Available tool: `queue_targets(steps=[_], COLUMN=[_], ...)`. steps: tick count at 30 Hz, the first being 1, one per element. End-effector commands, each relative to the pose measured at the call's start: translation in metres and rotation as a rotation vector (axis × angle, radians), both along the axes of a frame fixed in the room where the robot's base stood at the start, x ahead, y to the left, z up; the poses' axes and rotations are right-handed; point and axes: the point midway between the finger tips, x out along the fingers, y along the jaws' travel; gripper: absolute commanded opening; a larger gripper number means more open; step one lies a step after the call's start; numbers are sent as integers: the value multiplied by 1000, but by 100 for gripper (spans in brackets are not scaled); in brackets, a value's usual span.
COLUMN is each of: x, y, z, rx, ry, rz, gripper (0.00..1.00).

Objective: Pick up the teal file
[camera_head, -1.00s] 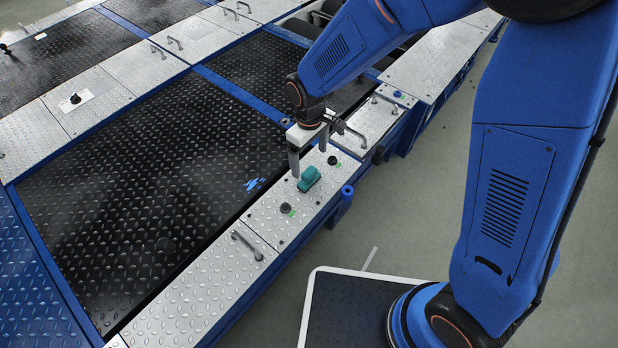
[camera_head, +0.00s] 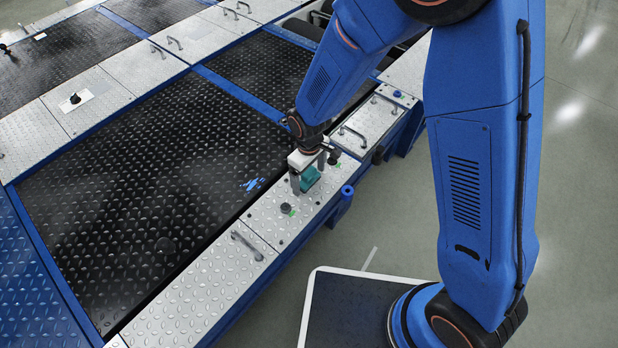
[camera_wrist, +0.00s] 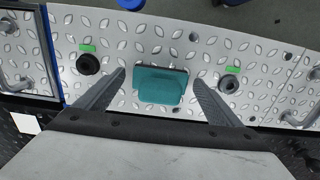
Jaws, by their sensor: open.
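The teal file (camera_head: 309,178) is a small blocky teal piece lying on a silver tread-plate panel. In the wrist view the teal file (camera_wrist: 160,86) sits between the two fingers, slightly beyond their tips, with a gap on both sides. My gripper (camera_head: 309,184) is open above the panel, its fingers pointing down around the file in the head view. In the wrist view my gripper (camera_wrist: 160,76) shows both fingers spread and empty. I cannot tell the exact height of the fingertips over the panel.
A black knob (camera_wrist: 88,64) and another dark round knob (camera_wrist: 229,84), each near a green label, flank the file. Metal handles (camera_head: 247,245) rise from the panels along the strip. Black tread plates (camera_head: 140,190) lie to the left. Open floor (camera_head: 390,240) is at right.

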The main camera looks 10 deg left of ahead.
Motion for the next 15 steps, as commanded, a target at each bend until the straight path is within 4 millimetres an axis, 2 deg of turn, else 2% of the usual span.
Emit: queue_targets(steps=[4,5,10,11,15], x=[0,0,0,0,0], y=[0,0,0,0,0], z=[0,0,0,0,0], rx=[0,0,0,0,0], ry=[0,0,0,0,0], rz=[0,0,0,0,0], gripper=[88,84,43,39,39])
